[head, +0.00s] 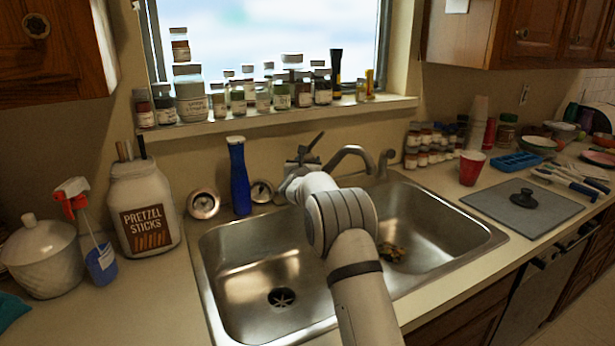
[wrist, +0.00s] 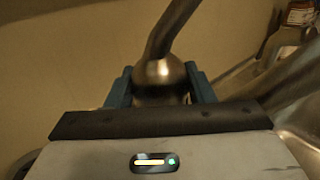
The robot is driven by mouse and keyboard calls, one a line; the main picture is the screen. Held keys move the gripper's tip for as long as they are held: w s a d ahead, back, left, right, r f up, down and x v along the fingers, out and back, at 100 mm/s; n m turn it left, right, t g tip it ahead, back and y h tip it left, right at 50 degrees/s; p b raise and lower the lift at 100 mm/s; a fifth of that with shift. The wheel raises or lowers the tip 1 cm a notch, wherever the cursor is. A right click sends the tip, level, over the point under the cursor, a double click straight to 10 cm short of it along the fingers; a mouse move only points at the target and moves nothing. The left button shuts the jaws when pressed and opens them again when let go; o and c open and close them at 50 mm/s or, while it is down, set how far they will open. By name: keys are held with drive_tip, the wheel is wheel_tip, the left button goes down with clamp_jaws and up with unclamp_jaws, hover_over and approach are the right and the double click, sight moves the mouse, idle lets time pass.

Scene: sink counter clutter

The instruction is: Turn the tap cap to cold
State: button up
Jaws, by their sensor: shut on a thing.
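The metal tap stands behind the sink, with its curved spout (head: 352,152) reaching right. In the wrist view, the round metal tap cap (wrist: 161,74) sits between the two teal fingers of my gripper (wrist: 160,86). The fingers are shut on it, one on each side. The cap's lever (wrist: 172,27) rises from it and leans up and to the right. In the head view, the lever (head: 314,143) also slants up to the right. My arm hides much of the tap body and the fingers there.
The double sink (head: 222,262) lies below my arm. A blue bottle (head: 239,178) stands left of the tap, and a pretzel jar (head: 143,208) is farther left. Small jars (head: 282,98) line the sill behind. A red cup (head: 472,168) stands to the right.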

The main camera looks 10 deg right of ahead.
drive_tip(key=y+b, duration=0.1)
drive_tip(key=b, duration=0.1)
drive_tip(key=shift+f+n+b, duration=0.25)
drive_tip(key=shift+n+b, duration=0.1)
drive_tip(key=shift+n, duration=0.05)
drive_tip(key=shift+d+r+t+y+b, duration=0.1)
drive_tip(key=shift+r+t+y+b, duration=0.1)
drive_tip(key=shift+t+y+b, duration=0.25)
drive_tip(key=o, duration=0.7)
drive_tip(key=shift+s, duration=0.1)
drive_tip(key=b+v, duration=0.2)
drive_tip(key=v, duration=0.5)
drive_tip(key=shift+s, duration=0.35)
drive_tip(key=shift+r, duration=0.15)
